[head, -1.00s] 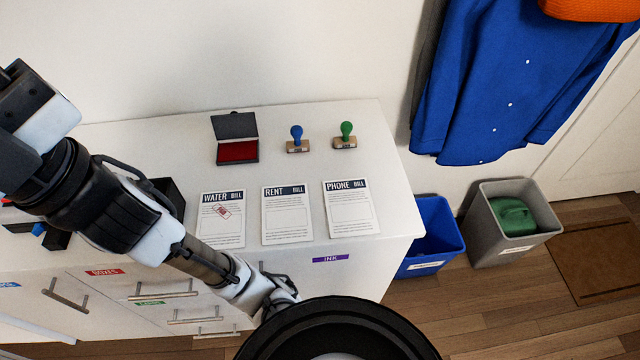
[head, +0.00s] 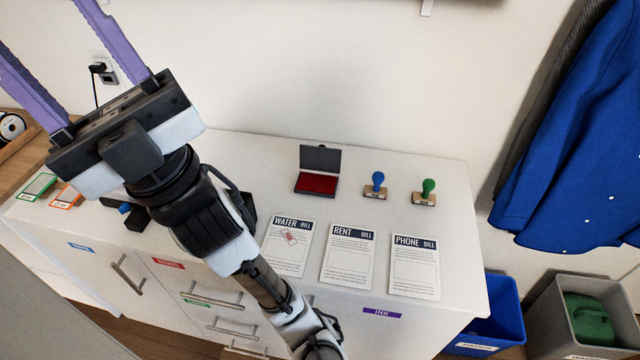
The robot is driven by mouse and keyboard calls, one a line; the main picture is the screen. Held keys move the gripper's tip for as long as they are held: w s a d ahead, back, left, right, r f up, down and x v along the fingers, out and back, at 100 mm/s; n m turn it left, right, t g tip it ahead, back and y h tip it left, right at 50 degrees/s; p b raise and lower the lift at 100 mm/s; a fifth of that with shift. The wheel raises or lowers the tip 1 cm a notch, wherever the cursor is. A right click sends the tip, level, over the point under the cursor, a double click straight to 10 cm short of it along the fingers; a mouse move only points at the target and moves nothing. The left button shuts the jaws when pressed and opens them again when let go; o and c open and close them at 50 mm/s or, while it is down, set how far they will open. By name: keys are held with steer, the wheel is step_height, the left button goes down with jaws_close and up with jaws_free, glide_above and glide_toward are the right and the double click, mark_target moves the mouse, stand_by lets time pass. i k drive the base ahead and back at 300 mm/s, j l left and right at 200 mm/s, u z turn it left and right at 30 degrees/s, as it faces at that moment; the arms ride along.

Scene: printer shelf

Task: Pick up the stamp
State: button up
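Two stamps stand upright on the white cabinet top: a blue-handled stamp (head: 377,184) and a green-handled stamp (head: 425,191). Both have wooden bases. An open ink pad (head: 317,183) with a red surface and a raised dark lid sits to their left. My gripper (head: 45,38) is at the upper left, far from both stamps, with its two purple fingers spread wide. No object shows between the fingers. The fingertips run out of the picture.
Water bill (head: 288,262), rent bill (head: 347,270) and phone bill (head: 415,275) lie in front of the stamps; the water bill bears a red mark. My arm crosses the cabinet's left part. A blue bin (head: 497,320) and grey bin (head: 560,320) stand right.

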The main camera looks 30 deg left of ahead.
mark_target(425, 198)
steer(key=u, duration=0.35)
steer(key=l+u, duration=0.7)
steer(key=l, duration=0.2)
steer(key=l+u, duration=0.1)
steer(key=l, duration=0.4)
steer(key=k+l+u, duration=0.1)
steer(key=l, duration=0.4)
steer(key=i+l, duration=0.35)
steer(key=l, duration=0.15)
